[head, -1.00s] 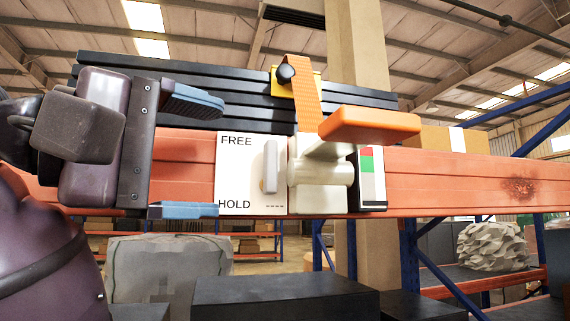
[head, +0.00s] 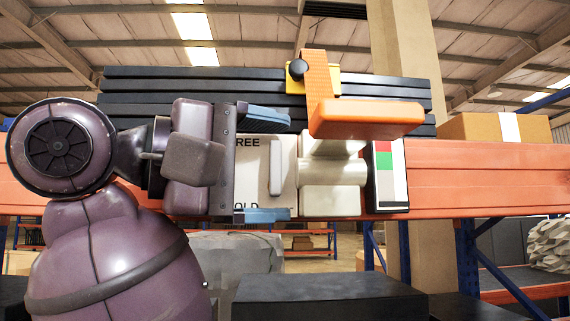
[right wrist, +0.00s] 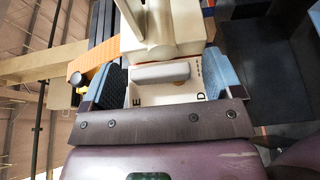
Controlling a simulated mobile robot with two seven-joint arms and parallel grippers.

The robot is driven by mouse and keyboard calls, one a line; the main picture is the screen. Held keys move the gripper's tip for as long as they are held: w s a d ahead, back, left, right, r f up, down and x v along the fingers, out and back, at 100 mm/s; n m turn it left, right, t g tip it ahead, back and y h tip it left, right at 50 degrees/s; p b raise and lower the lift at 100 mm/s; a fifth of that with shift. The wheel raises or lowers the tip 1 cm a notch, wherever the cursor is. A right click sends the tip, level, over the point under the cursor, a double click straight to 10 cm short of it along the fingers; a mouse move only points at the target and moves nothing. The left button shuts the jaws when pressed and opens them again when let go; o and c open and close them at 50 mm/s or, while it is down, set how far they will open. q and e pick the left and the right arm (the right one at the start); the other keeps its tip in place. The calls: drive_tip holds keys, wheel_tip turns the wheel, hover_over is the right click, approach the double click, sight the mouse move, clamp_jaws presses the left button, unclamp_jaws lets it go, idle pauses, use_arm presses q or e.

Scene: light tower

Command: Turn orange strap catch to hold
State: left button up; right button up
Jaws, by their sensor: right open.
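The strap catch has a cream body (head: 333,172) with an orange handle (head: 367,119) sticking out level to the right. An orange strap (head: 318,75) runs down to it from a yellow plate. Left of the body is a white label plate (head: 262,150) marked FREE at top and HOLD at bottom, partly covered by my gripper. A grey tab (head: 276,167) stands upright by the plate; it also shows in the right wrist view (right wrist: 161,72). My right gripper (head: 288,166) is open, blue fingertips above and below the tab, apart from the cream body. My left gripper is not seen.
A red, green and white strip (head: 384,168) in a dark frame sits right of the catch. Behind are an orange beam (head: 475,178), black slats (head: 180,88) and a cardboard box (head: 490,127). A dark box (head: 330,295) lies below.

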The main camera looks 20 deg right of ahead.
idle(0.3)
drive_tip(key=c, duration=0.9)
drive_tip(key=shift+w+a+f+n+t+h+b, duration=0.15)
drive_tip(key=shift+f+n+t+h+b, duration=0.25)
drive_tip(key=shift+h+b, duration=0.65)
drive_tip(key=shift+n+h+b, duration=0.45)
drive_tip(key=shift+n+b, duration=0.05)
drive_tip(key=shift+b, duration=0.15)
drive_tip(key=shift+r+h, duration=0.15)
drive_tip(key=shift+h, duration=0.25)
drive_tip(key=o, duration=0.8)
drive_tip(key=shift+o, duration=0.5)
drive_tip(key=shift+a, duration=0.1)
